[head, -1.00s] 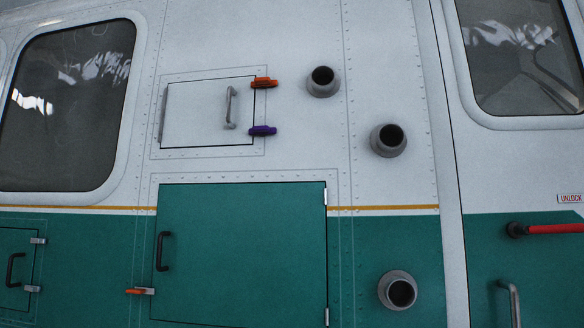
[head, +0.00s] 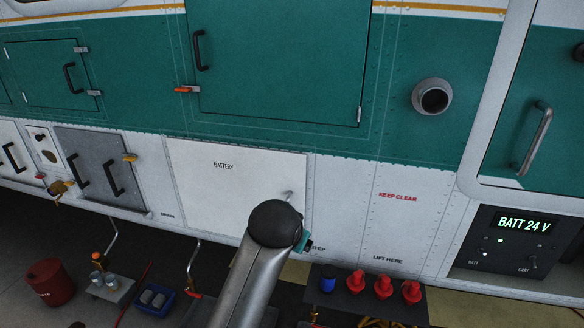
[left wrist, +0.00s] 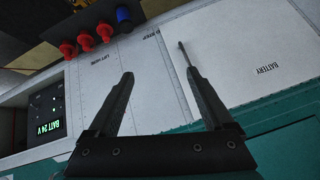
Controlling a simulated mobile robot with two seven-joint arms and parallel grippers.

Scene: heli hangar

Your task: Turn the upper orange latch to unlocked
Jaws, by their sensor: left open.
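An orange latch (head: 186,90) sits at the left edge of the large green door (head: 280,70), lying about level. My left arm comes up from the bottom centre of the head view, and its wrist hides most of the gripper. In the left wrist view my left gripper (left wrist: 158,73) is open and empty, its fingers spread in front of the white lower panels. A thin rod-like handle (left wrist: 182,48) shows just beyond the right fingertip. My right gripper is not in view.
The white battery panel (head: 215,190) is behind my arm. A round grey port (head: 432,96) juts out at right. Below stand a dark table (head: 345,305) with red items, a blue bin (head: 153,299) and a red bucket (head: 50,283). A lit display (head: 525,224) is at far right.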

